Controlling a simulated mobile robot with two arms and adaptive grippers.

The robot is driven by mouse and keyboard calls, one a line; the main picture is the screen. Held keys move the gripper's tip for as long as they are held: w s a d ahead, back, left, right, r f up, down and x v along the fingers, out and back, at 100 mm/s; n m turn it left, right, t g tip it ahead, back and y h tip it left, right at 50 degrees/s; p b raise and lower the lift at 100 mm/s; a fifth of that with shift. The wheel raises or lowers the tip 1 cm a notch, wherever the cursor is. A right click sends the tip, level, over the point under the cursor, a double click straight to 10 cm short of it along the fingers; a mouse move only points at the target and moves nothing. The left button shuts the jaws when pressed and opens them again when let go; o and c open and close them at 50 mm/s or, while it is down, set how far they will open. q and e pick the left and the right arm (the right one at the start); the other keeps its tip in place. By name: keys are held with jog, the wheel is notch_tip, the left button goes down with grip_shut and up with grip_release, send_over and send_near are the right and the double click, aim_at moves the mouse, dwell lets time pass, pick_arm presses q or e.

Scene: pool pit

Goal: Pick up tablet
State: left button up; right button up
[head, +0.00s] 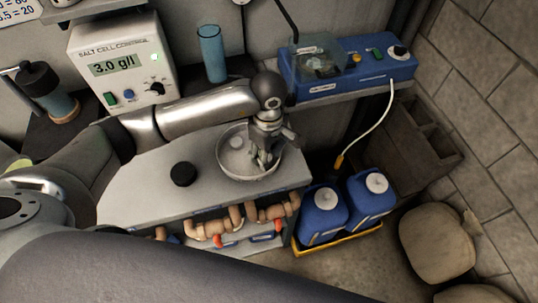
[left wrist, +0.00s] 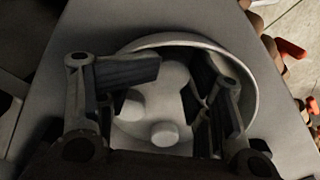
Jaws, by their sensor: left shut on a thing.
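A round, pale bowl (head: 222,168) stands on the grey bench and holds pale round tablets. One tablet (head: 236,142) shows left of my left gripper (head: 264,156), which reaches down into the bowl. In the left wrist view the fingers of my left gripper (left wrist: 176,72) are closed on a pale tablet (left wrist: 174,78), partly covered by the fingers. Two more tablets lie lower in that view, one (left wrist: 131,106) at left and one (left wrist: 164,134) nearer. Whether the held tablet touches the bowl is unclear. My right gripper is not in view.
A black round lid (head: 183,174) lies on the bench (head: 150,195) left of the bowl. A salt cell control box (head: 120,62), blue cup (head: 212,54) and blue device (head: 348,66) stand behind. Blue jugs (head: 323,216) sit in a yellow tray below right.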

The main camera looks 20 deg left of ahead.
pick_arm(q)
jog(key=shift+r, duration=0.1)
jog(key=c, duration=0.6)
jog(key=shift+o, duration=0.2)
